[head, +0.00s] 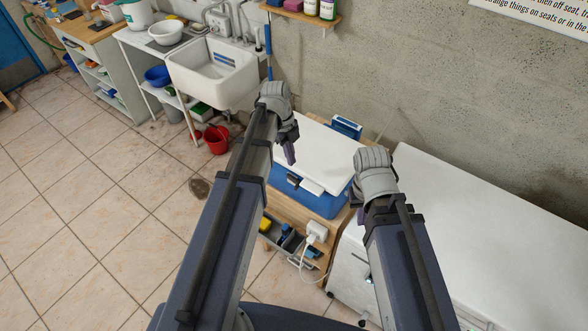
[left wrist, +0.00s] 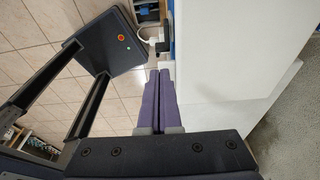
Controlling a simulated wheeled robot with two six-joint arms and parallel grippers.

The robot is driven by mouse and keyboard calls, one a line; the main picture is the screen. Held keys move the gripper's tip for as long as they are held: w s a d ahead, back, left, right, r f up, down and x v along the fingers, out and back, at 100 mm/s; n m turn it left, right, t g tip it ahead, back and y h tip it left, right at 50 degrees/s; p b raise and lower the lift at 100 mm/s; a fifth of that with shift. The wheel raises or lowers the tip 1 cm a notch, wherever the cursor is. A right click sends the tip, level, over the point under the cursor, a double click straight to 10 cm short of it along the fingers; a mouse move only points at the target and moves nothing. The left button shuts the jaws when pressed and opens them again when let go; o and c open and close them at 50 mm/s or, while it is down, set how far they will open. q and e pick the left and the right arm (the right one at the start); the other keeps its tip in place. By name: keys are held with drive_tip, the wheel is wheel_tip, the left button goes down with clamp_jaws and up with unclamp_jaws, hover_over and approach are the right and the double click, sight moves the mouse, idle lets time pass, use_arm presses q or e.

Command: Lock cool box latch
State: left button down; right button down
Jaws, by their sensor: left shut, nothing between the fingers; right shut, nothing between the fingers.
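The cool box has a blue body (head: 325,204) and a white lid (head: 318,150) that lies closed on it. It stands on a wooden stand in the middle of the head view. On its front, a dark latch piece (head: 293,180) and a pale tab (head: 312,187) show; I cannot tell whether the latch is locked. My left gripper (head: 290,156) is shut and empty above the lid's left edge. Its closed purple fingers (left wrist: 160,98) show beside the white lid (left wrist: 225,50) in the left wrist view. My right gripper (head: 356,196) is shut and empty near the box's right side, its fingers partly hidden.
The wooden stand (head: 280,208) has open shelves with a white plug and cable (head: 317,232). A white chest (head: 480,220) stands close on the right. A sink (head: 212,75) and a red bucket (head: 216,139) are at the back left.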

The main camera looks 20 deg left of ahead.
sight(297, 185)
use_arm(q)
drive_tip(key=b+x, duration=0.9)
drive_tip(key=x, duration=0.1)
drive_tip(key=shift+r, duration=0.1)
drive_tip(key=shift+s+d+y, duration=0.15)
drive_tip(key=shift+d+y, duration=0.05)
drive_tip(key=shift+y, duration=0.3)
drive_tip(key=shift+f+t, duration=0.2)
drive_tip(key=shift+t, duration=0.1)
drive_tip(key=shift+r, duration=0.15)
drive_tip(key=shift+r+p, duration=0.6)
drive_tip(key=shift+r, duration=0.1)
